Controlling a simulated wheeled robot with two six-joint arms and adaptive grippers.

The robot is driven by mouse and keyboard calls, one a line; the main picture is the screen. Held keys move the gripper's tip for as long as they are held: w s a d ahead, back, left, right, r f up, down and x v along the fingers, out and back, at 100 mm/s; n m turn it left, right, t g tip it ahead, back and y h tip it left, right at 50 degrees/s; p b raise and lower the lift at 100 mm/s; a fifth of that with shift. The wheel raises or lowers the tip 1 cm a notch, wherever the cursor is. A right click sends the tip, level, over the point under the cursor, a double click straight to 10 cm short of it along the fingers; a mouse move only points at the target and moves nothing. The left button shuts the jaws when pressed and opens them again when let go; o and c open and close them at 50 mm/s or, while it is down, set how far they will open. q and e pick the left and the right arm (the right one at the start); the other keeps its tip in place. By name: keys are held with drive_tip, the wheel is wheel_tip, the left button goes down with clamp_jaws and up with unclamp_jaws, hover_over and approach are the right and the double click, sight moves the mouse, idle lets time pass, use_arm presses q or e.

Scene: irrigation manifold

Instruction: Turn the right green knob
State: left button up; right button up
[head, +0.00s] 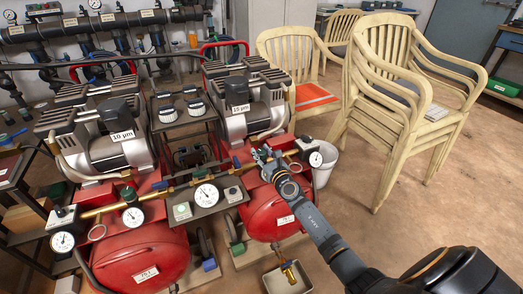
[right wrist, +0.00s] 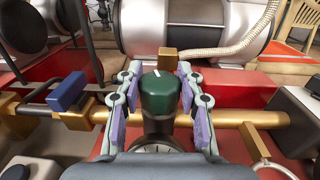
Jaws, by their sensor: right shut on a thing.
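The right green knob (right wrist: 160,98) stands upright on a brass pipe (right wrist: 232,117) in the right wrist view, with a short white mark on its top. My right gripper (head: 263,156) reaches it from the front right in the head view and largely hides it there. In the right wrist view its two fingers with purple pads stand on both sides of the knob, and the gripper is shut on it. Another green knob (head: 128,194) sits further left on the manifold, above a gauge. My left gripper is not in view.
A blue handle (right wrist: 67,92) sits on the pipe left of the gripped knob. Red tanks (head: 146,260) and compressors (head: 240,98) surround the manifold. Stacked cream chairs (head: 385,95) stand at the right, and a white bucket (head: 324,163) is close to my right gripper.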

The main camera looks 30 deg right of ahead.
drive_tip(key=m+h+p, duration=0.1)
drive_tip(key=r+m+h+p, duration=0.1)
drive_tip(key=h+p, duration=0.1)
drive_tip(key=shift+w, duration=0.1)
drive_tip(key=shift+f+m+g+h+p, duration=0.1)
drive_tip(key=shift+m+g+h+p, duration=0.3)
drive_tip(key=shift+h, duration=0.4)
drive_tip(key=shift+f+m+g+h, duration=0.2)
drive_tip(key=shift+m+g+h, duration=0.1)
drive_tip(key=shift+m+h, duration=0.65)
drive_tip(key=shift+f+m+g+h, duration=0.1)
drive_tip(key=shift+m+g+h, duration=0.45)
drive_tip(key=shift+h, duration=0.5)
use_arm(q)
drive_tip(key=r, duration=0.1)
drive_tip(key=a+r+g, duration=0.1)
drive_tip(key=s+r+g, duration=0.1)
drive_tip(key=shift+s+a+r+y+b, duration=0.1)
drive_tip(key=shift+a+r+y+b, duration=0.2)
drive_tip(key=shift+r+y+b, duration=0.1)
use_arm(e)
drive_tip(key=shift+m+g+h, duration=0.45)
drive_tip(key=shift+m+h, duration=0.15)
drive_tip(key=shift+h, duration=0.2)
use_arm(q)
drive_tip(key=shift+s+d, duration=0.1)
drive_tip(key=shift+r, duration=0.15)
use_arm(e)
drive_tip(key=o, duration=1.2)
drive_tip(key=shift+f, duration=0.1)
